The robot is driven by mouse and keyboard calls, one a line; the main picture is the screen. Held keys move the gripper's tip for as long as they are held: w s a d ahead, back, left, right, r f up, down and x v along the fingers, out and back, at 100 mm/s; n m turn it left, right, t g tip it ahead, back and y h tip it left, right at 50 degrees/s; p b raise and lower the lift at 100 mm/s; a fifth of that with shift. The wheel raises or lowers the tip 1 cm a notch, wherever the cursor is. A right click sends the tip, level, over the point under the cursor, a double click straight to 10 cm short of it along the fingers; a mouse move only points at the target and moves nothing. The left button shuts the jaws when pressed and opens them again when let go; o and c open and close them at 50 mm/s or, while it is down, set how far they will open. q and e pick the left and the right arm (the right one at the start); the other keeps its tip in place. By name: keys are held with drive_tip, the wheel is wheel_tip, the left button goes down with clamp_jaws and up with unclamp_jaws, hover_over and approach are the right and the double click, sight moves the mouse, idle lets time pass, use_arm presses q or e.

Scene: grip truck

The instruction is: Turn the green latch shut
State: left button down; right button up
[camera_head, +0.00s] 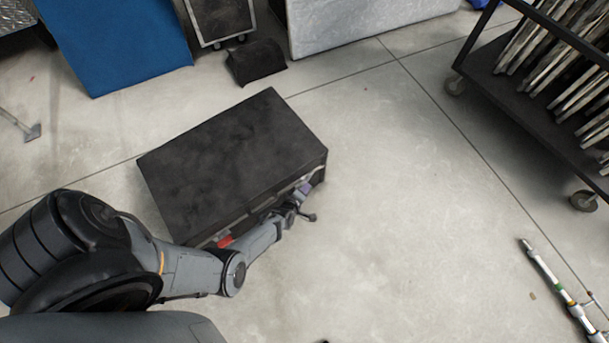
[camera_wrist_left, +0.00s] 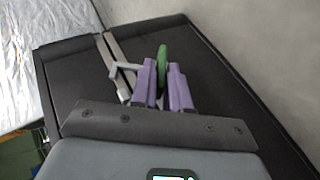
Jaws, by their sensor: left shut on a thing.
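A black case (camera_head: 235,160) lies on the concrete floor, lid down, in the head view. My left gripper (camera_head: 303,193) is at the right end of its front side. In the left wrist view the purple fingers of my left gripper (camera_wrist_left: 165,82) are shut on the green latch (camera_wrist_left: 163,58), which stands up between them on the dark case face (camera_wrist_left: 212,70). The latch is too small and covered to make out in the head view. A red part (camera_head: 225,241) shows low on the case front, near my left forearm. My right gripper is not in view.
A blue panel (camera_head: 115,40), a black bag (camera_head: 256,62) and a white panel (camera_head: 350,22) stand behind the case. A wheeled rack (camera_head: 535,105) is at the right. A metal pole (camera_head: 552,280) lies at lower right. The floor right of the case is clear.

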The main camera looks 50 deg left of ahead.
use_arm(q)
drive_tip(key=shift+s+f+t+b, duration=0.1)
drive_tip(key=shift+f+t+b, duration=0.1)
drive_tip(key=shift+t+b, duration=0.15)
drive_tip(key=shift+r, duration=0.1)
drive_tip(key=c, duration=1.2)
unclamp_jaws()
drive_tip(key=shift+r, duration=0.1)
drive_tip(key=shift+s+d+r+p, duration=0.1)
drive_tip(key=shift+s+r+p, duration=0.15)
drive_tip(key=shift+p, duration=0.2)
drive_tip(key=p+v, duration=0.6)
drive_tip(key=v, duration=0.4)
drive_tip(key=shift+f+p, duration=0.2)
drive_tip(key=shift+p, duration=0.1)
drive_tip(key=shift+s, duration=0.15)
